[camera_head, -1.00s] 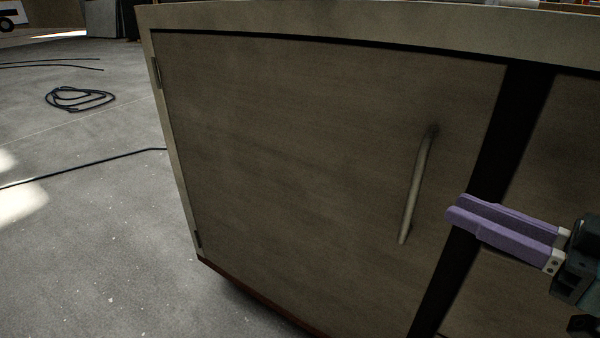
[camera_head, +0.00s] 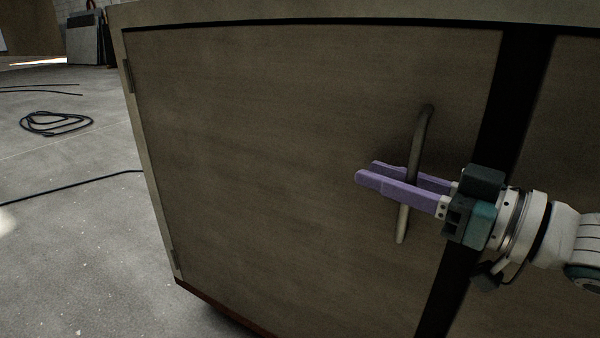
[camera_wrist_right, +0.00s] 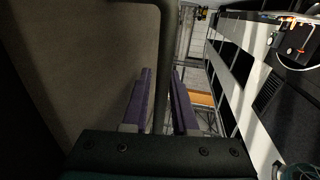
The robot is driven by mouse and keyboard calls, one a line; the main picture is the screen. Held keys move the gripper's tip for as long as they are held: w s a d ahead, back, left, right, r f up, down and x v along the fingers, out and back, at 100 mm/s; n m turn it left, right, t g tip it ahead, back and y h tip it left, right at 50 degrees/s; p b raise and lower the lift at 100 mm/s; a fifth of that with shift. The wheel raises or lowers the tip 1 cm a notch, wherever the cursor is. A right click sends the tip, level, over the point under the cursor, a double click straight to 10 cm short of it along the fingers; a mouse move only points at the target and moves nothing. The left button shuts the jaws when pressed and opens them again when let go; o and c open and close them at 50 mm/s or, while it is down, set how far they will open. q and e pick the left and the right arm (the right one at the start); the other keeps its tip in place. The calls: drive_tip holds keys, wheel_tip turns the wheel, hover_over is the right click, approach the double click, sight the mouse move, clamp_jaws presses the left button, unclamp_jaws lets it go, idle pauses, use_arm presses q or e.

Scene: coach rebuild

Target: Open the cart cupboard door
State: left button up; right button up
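The cart cupboard door (camera_head: 260,160) is a flat brownish panel. It looks closed, flush in its pale frame, with hinges along its left edge. Its handle (camera_head: 421,135) is an upright metal bar near the right edge. My right gripper (camera_head: 366,172) reaches in from the right, its purple fingers on either side of the handle's middle. The near finger covers part of the bar. In the right wrist view the handle (camera_wrist_right: 166,60) runs down between the fingers (camera_wrist_right: 160,75), closer to the right one, with a gap at the left finger. My left gripper is not in view.
A dark upright strip (camera_head: 513,100) separates this door from another panel (camera_head: 560,150) on the right. Open concrete floor (camera_head: 90,250) lies left of the cart, with a coiled black cable (camera_head: 55,123) on it.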

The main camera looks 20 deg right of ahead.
drive_tip(key=shift+c, duration=0.4)
clamp_jaws()
idle(1.0)
